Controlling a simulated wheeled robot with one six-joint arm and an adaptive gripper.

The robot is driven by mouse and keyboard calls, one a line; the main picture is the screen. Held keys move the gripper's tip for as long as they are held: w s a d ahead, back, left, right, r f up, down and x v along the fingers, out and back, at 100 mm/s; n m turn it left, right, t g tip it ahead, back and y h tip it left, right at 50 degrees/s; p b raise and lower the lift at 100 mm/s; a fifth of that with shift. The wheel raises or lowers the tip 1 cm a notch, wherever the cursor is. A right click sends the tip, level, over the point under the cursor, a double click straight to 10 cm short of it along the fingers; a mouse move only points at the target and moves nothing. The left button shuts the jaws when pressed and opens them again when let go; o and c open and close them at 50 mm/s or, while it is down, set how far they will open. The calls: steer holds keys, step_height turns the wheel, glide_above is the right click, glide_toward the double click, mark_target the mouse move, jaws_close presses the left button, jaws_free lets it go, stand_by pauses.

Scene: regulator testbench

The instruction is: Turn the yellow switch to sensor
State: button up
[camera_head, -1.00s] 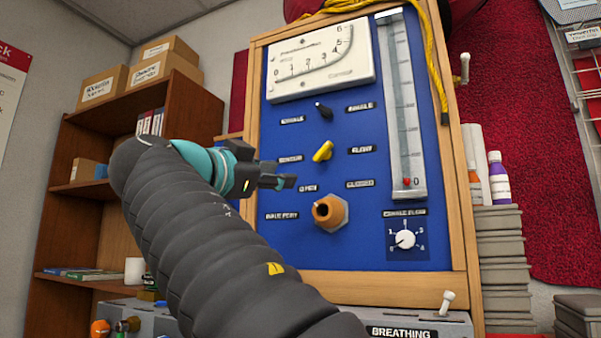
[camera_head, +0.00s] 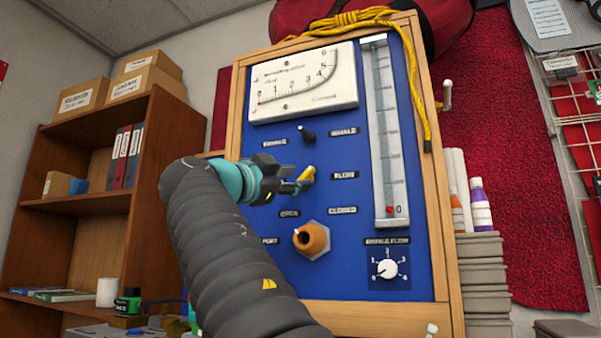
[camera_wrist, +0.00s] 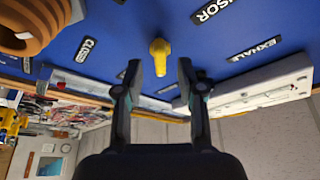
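The yellow switch (camera_head: 308,174) is on the blue panel (camera_head: 355,260), with the FLOW label (camera_head: 344,175) to its right. Its handle slants toward the upper right in the head view. The SENSOR label (camera_wrist: 216,8) shows in the wrist view, cut by the top edge; in the head view my arm covers that side. My gripper (camera_head: 294,187) is at the switch's left, partly overlapping it. In the wrist view, my gripper (camera_wrist: 160,68) is open, and the yellow switch (camera_wrist: 159,55) shows in the gap, just beyond the fingertips. I cannot tell whether they touch.
A black switch (camera_head: 307,134) sits above and an orange port (camera_head: 311,239) below, sticking out from the panel. A white dial (camera_head: 388,269) is at lower right. A gauge (camera_head: 305,85) and a clear flow tube (camera_head: 384,130) take the panel's top and right.

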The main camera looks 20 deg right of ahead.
mark_target(301, 178)
steer(key=shift+p+x, duration=0.35)
steer(key=shift+x, duration=1.2)
jaws_close()
